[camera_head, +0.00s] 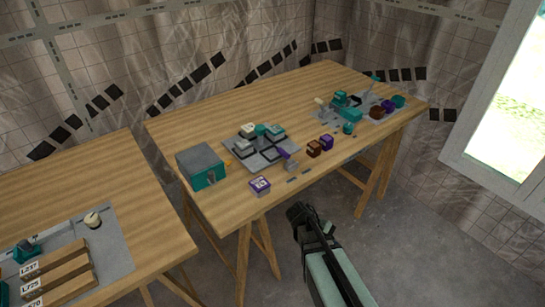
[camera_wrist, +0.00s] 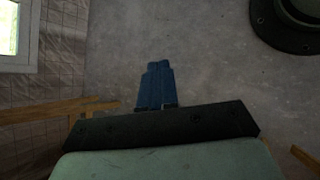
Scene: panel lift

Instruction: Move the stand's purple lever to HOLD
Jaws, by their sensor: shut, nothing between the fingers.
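The purple lever (camera_head: 283,153) sticks up at a tilt, toward the upper left, from a small grey stand (camera_head: 292,165) near the front edge of the right-hand table. Its markings are too small to read, so I cannot tell which position it is at. My gripper (camera_head: 298,211) is in front of the table edge, below and apart from the lever. In the wrist view its blue fingers (camera_wrist: 155,85) are shut together with nothing between them, over bare floor. The lever is not in the wrist view.
Near the lever are a grey plate with several blocks (camera_head: 262,150), a teal-and-grey box (camera_head: 203,168), a purple labelled cube (camera_head: 260,185), and brown (camera_head: 313,149) and purple (camera_head: 327,142) cubes. A second table (camera_head: 90,180) stands left. Floor is clear around my gripper.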

